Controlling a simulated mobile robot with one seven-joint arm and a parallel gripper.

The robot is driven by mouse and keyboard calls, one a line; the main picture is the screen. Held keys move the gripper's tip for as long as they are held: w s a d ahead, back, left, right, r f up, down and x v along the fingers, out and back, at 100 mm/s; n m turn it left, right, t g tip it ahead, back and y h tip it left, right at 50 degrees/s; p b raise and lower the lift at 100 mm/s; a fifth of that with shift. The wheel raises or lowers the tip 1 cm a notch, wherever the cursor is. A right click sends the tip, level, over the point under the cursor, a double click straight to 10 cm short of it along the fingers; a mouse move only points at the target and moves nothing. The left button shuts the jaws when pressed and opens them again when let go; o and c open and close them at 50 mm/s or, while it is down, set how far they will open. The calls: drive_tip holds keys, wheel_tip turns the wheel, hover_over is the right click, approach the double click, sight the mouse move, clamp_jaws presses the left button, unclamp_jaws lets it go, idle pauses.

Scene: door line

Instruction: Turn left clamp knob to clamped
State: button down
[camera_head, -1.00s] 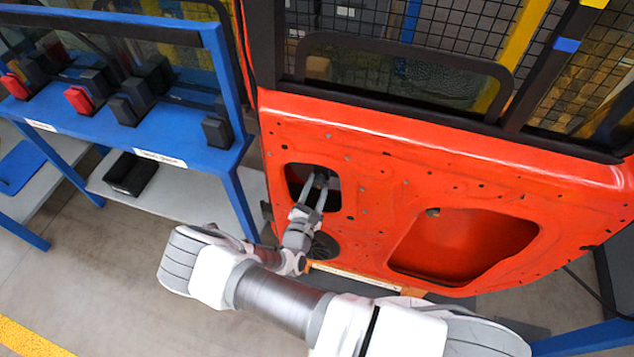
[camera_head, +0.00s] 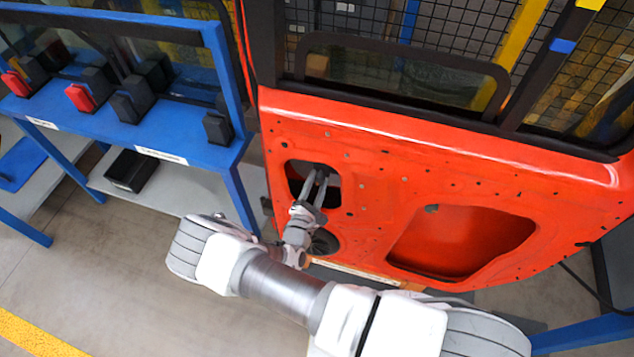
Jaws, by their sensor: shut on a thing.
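A red door panel (camera_head: 380,160) stands upright in the middle and right of the head view. My gripper (camera_head: 318,176) reaches up from below to the small left opening (camera_head: 297,172) in the panel, its two long fingers close together at the opening's right part. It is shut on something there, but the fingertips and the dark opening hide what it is. I cannot make out the left clamp knob or tell which way it is turned.
A blue rack (camera_head: 205,150) with red and black parts stands left of the door, close to my arm. A black bin (camera_head: 130,171) sits on its lower shelf. A larger opening (camera_head: 465,240) is at the door's right. Floor at the lower left is clear.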

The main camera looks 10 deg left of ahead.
drive_tip(key=shift+c, duration=1.9)
unclamp_jaws()
drive_tip(key=s+a, duration=0.2)
drive_tip(key=s, duration=1.5)
drive_tip(key=shift+a, duration=0.2)
